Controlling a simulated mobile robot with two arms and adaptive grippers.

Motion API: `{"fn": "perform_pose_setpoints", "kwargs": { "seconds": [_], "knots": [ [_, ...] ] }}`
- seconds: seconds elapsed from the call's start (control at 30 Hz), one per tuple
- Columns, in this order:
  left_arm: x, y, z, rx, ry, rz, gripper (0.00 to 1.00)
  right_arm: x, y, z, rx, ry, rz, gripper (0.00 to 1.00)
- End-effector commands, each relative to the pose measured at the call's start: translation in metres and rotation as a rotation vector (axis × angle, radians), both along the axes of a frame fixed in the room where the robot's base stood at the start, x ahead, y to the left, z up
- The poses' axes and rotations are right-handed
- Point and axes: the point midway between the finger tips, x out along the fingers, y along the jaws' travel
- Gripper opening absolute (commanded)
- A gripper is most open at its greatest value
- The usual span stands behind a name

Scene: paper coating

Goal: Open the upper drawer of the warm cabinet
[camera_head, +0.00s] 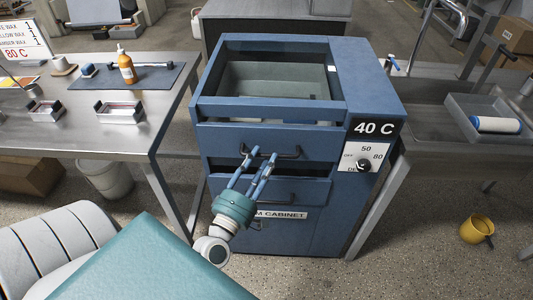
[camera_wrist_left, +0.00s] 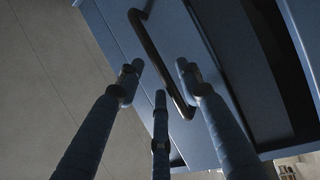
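The blue warm cabinet (camera_head: 374,85) stands at centre in the head view. Its upper drawer (camera_head: 222,139) has a dark bar handle (camera_head: 287,156); a narrow gap shows above the drawer front. My left gripper (camera_head: 258,154) reaches up to this handle from below. In the left wrist view, the left gripper's (camera_wrist_left: 158,72) three fingers are spread apart, and the dark handle (camera_wrist_left: 152,45) runs slantwise between and beyond their tips. I cannot tell whether they touch it. My right gripper is not in view.
The lower drawer (camera_head: 312,190) is below, its handle partly behind my fingers. A metal table (camera_head: 100,135) with small trays and an orange bottle (camera_head: 126,68) stands left. Another table with a grey tray (camera_head: 470,104) stands right. A yellow mug (camera_head: 474,231) is on the floor.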

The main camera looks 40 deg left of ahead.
Motion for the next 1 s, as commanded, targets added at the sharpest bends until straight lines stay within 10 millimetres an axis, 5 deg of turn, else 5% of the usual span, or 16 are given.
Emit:
{"fn": "perform_pose_setpoints", "kwargs": {
  "seconds": [0.2, 0.53, 0.73, 1.0],
  "knots": [
    [0.023, 0.004, 0.004, 0.001, 0.000, 0.000, 0.36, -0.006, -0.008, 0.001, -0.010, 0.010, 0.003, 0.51],
    [0.026, 0.004, 0.004, 0.001, 0.002, -0.001, 0.36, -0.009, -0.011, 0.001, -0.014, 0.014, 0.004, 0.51],
    [0.026, 0.004, 0.004, 0.001, 0.002, 0.000, 0.00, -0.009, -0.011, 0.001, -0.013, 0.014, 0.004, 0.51],
    [0.026, 0.004, 0.003, 0.001, 0.003, 0.001, 0.00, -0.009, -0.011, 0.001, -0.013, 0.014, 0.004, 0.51]
  ]
}}
